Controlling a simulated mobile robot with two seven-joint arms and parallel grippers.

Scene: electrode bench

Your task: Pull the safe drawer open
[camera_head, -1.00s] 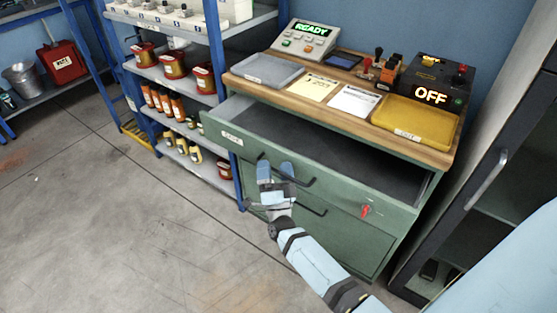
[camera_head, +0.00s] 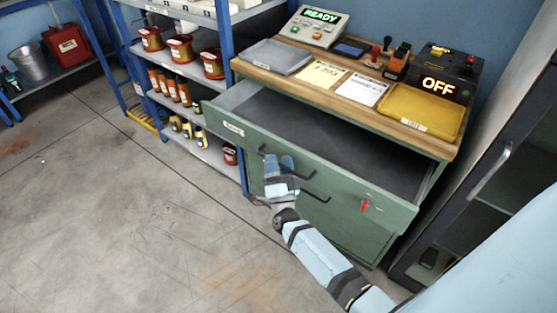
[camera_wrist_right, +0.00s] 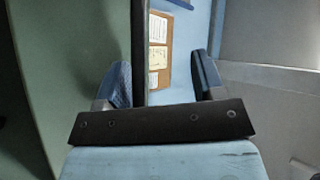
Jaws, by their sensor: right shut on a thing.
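The green safe drawer (camera_head: 318,180) stands pulled out from the cabinet under the wooden top, its dark, empty-looking interior showing. It has a white label at its left and a red key or lever (camera_head: 364,205) at its right. My right gripper (camera_head: 279,163) is at the drawer's black bar handle (camera_head: 309,176), its two blue fingers shut on the handle's left part. In the right wrist view the dark handle bar (camera_wrist_right: 138,45) runs upright beside the left finger. My left gripper is not in view.
A blue-posted shelf with jars and bottles (camera_head: 186,92) stands close at the left. A dark cabinet with a handle (camera_head: 497,168) stands at the right. A yellow tray (camera_head: 420,110), papers and control boxes lie on top. The floor in front is clear.

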